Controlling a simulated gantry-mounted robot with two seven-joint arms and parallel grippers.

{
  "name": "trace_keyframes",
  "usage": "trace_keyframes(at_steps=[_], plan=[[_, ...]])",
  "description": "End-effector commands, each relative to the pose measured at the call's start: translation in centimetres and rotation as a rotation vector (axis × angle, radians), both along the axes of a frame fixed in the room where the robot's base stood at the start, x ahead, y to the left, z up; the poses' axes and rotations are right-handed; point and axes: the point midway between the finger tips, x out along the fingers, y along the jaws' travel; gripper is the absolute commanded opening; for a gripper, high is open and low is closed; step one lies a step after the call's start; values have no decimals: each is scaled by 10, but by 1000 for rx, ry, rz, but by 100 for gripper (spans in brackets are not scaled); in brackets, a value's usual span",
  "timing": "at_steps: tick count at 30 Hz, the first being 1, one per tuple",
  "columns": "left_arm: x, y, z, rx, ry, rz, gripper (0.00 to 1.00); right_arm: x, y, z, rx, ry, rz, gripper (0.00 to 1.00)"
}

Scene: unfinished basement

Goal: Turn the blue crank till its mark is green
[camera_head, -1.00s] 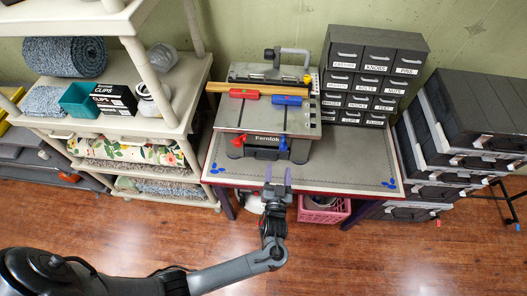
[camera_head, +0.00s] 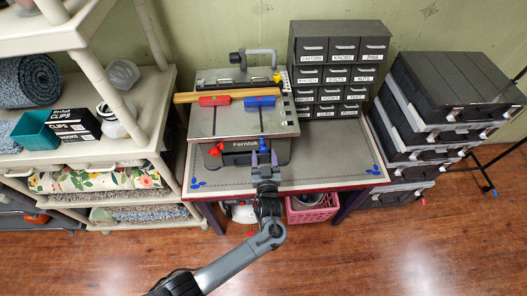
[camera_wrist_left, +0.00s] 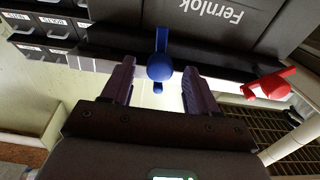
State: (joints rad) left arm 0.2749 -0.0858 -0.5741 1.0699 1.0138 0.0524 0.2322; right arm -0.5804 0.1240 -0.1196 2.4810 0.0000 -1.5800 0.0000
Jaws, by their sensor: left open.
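The blue crank (camera_head: 263,146) is on the front of the grey Fernlok machine (camera_head: 242,122), at its right side. In the left wrist view the blue crank (camera_wrist_left: 160,66) shows its round knob and a bar. A red crank (camera_head: 214,150) is on the left side of the front; it also shows in the left wrist view (camera_wrist_left: 268,85). My left gripper (camera_head: 264,158) is open just in front of the blue crank. In the wrist view its purple fingers stand on either side of the knob, with gaps. I cannot make out the crank's mark. My right gripper is not in view.
The machine stands on a grey-topped workbench (camera_head: 330,172). A labelled drawer cabinet (camera_head: 338,65) is behind right, and black cases (camera_head: 445,100) are stacked farther right. A cream shelf (camera_head: 90,152) stands close on the left. A pink crate (camera_head: 312,208) is under the bench.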

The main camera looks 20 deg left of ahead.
Motion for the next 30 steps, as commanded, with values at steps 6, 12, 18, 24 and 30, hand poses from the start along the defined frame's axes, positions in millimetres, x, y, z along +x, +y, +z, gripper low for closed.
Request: trace_keyframes(at_steps=[6, 12, 18, 24, 30], plan=[[16, 8, 0, 1, 0, 0, 59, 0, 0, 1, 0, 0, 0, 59], [19, 9, -1, 0, 1, 0, 59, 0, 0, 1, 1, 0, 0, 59], [19, 9, -1, 0, 1, 0, 54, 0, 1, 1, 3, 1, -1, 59], [19, 9, 0, 0, 1, 0, 24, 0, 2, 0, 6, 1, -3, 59], [19, 9, 0, 0, 1, 0, 3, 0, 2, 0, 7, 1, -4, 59]])
